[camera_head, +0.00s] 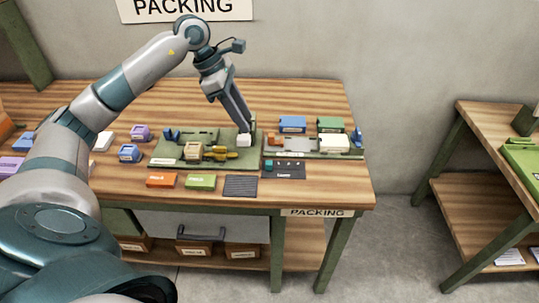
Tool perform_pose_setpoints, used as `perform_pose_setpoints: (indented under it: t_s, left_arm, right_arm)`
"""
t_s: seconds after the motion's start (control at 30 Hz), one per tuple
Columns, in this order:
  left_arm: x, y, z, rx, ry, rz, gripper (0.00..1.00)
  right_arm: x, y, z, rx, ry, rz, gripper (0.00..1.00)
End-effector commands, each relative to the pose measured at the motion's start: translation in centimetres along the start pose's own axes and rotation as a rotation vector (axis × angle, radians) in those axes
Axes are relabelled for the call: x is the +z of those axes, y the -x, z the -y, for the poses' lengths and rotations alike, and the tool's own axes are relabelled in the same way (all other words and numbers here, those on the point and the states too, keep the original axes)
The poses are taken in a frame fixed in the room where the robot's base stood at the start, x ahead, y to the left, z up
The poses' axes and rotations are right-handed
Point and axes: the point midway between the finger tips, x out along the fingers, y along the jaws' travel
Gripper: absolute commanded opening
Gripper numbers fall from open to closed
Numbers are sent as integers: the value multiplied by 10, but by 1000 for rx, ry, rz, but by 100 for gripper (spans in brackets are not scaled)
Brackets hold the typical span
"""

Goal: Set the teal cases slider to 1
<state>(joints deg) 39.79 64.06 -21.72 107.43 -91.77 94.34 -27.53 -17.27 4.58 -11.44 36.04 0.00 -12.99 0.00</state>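A small dark panel (290,174) lies near the front right of the packing table, with small teal marks along its upper part and a pale label lower down. A teal piece (269,163) shows at the panel's left end; it may be the slider, but it is too small to read its setting. My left gripper (243,130) points down behind and left of the panel, over a small white block (244,141) on a green tray. Its fingers look close together; whether they hold the block is unclear. My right gripper is not in view.
The green tray (165,159) holds a yellow-handled tool and small blocks. A second green tray (350,153) stands behind the panel, with blue (292,124) and green cases farther back. A dark ribbed pad (241,186), green card and orange card lie in front. Bare wood lies right of the panel.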

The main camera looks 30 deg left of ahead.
Motion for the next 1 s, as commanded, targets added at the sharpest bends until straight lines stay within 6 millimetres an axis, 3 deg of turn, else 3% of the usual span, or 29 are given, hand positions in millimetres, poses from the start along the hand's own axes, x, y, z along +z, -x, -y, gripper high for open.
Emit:
perform_pose_setpoints:
  t_s: [0.57,0.77,1.0]
  left_arm:
    - [-6,-1,-2,6,1,-24,36]
    - [-6,-19,-2,3,2,-25,36]
    - [-6,-57,-1,2,1,-24,36]
  right_arm:
    - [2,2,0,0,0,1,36]
    - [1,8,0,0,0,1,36]
    - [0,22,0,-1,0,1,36]
